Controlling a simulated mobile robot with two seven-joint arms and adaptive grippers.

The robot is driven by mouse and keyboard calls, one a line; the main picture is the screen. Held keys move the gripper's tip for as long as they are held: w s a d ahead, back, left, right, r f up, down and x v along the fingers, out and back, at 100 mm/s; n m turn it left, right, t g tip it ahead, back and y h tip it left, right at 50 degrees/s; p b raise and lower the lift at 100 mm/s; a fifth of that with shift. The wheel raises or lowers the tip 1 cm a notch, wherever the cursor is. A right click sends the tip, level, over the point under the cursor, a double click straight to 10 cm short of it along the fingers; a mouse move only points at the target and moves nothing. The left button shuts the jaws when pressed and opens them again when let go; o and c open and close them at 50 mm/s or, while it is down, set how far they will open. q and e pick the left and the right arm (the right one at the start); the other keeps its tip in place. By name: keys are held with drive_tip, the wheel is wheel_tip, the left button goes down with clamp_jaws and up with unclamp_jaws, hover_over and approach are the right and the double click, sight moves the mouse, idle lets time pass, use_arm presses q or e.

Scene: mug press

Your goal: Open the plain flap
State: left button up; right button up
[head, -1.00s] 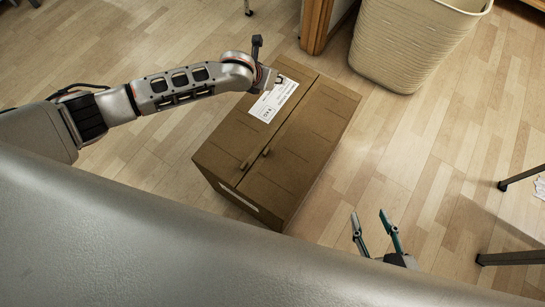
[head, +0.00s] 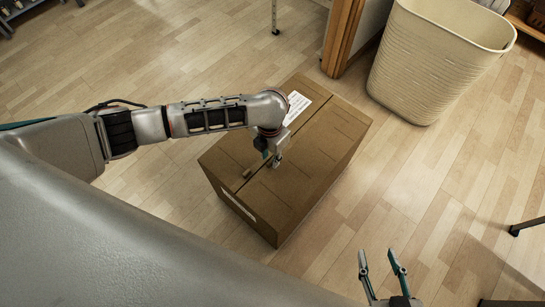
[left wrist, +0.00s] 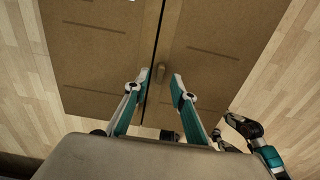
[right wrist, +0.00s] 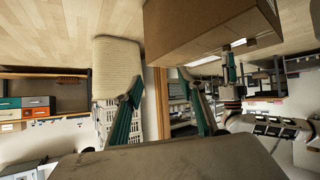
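The closed brown cardboard box (head: 250,216) stands on the floor. Its plain flap (head: 318,155) lies flat right of the seam and also shows in the left wrist view (left wrist: 220,40). The other flap (head: 232,150) carries a white label (head: 297,106). A small brown tab (left wrist: 159,73) sits at the plain flap's seam edge. My left gripper (head: 274,162) is open above the seam, fingers pointing down; in the left wrist view its fingertips (left wrist: 155,86) stand apart on either side of the tab. My right gripper (head: 380,257) is open and empty, in front and to the right of the box.
A tall cream bin (head: 425,65) stands behind the box on the right, beside a wooden post (head: 342,38). Dark table legs (head: 525,227) are at the right edge.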

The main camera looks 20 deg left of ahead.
use_arm(q)
wheel_tip(320, 180, down, 2)
drive_tip(key=shift+f, duration=0.1)
drive_tip(key=shift+w, duration=0.1)
use_arm(e)
drive_tip(key=shift+w+a+r, duration=0.6)
drive_tip(key=shift+a+r, duration=0.1)
drive_tip(key=shift+a, duration=0.05)
use_arm(q)
clamp_jaws()
use_arm(e)
drive_tip(key=shift+s+d+f, duration=0.15)
drive_tip(key=shift+s, duration=0.05)
use_arm(q)
drive_tip(key=shift+r, duration=0.2)
use_arm(e)
drive_tip(key=shift+d, duration=0.15)
